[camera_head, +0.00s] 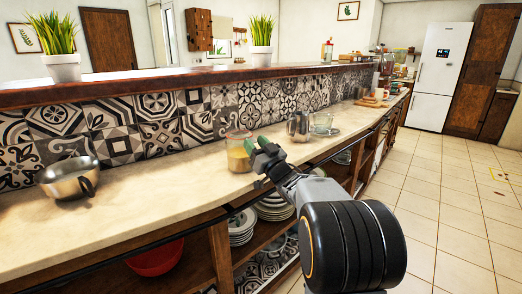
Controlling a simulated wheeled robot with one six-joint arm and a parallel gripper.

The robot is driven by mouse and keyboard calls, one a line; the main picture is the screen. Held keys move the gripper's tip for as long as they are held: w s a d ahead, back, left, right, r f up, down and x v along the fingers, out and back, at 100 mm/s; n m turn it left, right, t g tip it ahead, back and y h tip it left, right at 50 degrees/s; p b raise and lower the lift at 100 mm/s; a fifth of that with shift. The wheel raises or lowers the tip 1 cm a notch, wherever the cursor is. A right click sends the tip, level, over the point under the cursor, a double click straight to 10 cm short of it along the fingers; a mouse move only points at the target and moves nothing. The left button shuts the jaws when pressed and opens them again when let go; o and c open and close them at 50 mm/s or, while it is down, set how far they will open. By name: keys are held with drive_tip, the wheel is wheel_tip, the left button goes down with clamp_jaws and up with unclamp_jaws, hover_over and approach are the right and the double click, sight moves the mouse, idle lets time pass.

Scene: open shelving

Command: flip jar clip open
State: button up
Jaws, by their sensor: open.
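A glass jar (238,158) with yellowish contents stands upright on the pale countertop (150,185), near the tiled wall. A reddish-orange rim shows at its top. My gripper (256,150) is at the jar's right side, near its upper part, with its greenish-grey fingers open. The fingers overlap the jar's right edge in the picture, so I cannot tell whether they touch it. The clip is too small or hidden to make out.
A metal pot (68,180) stands at the left of the counter. A metal jug (299,126) and a glass bowl (322,122) stand behind my gripper to the right. Open shelves below hold stacked plates (241,228) and a red bowl (155,259). Counter between pot and jar is clear.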

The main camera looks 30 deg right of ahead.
drive_tip(key=v, duration=1.3)
drive_tip(key=shift+s, duration=0.35)
